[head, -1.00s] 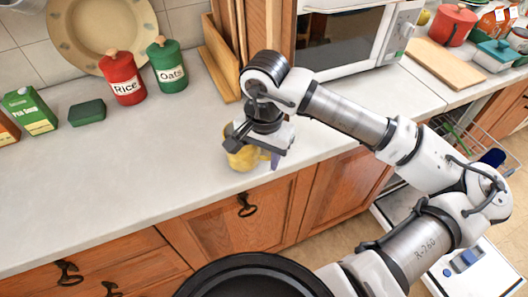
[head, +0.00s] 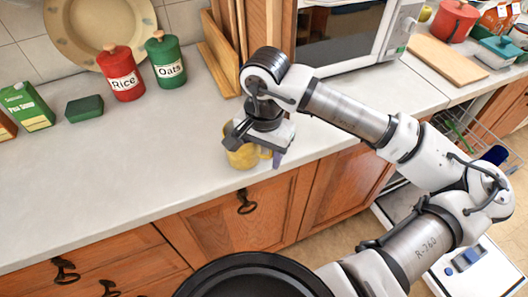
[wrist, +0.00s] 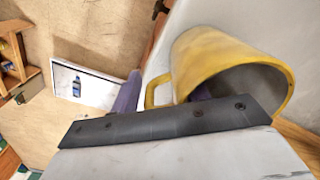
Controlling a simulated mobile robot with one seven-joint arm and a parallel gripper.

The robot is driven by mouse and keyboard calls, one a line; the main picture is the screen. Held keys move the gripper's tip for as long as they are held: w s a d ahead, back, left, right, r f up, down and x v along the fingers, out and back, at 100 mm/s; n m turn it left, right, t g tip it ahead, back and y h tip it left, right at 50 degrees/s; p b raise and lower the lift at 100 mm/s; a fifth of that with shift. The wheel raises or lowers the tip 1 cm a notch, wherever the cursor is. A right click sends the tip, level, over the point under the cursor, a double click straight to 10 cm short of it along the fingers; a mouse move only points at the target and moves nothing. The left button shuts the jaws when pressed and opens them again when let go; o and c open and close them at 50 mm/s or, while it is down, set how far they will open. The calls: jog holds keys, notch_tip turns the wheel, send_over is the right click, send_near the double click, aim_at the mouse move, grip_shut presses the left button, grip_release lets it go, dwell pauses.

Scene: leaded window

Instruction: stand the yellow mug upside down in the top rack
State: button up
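The yellow mug (head: 240,157) stands on the counter near its front edge. In the wrist view the mug (wrist: 205,55) shows its open mouth towards my gripper and its handle on the left. My gripper (head: 264,152) points down over the mug's handle side. It is open: one purple finger (wrist: 128,92) is outside the handle with a gap, and the other shows partly at the mug's mouth, seemingly inside it. The wire top rack (head: 468,132) of the open dishwasher is at the right, partly hidden by my arm.
The open dishwasher door (head: 470,268) is low at the right. A red canister (head: 121,74), a green canister (head: 165,62), a green sponge (head: 84,110) and a microwave (head: 345,38) stand towards the back. The counter left of the mug is clear.

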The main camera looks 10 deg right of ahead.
jog(key=o, duration=0.3)
notch_tip(320, 180, up, 14)
jog(key=b, duration=0.2)
dwell(0.3)
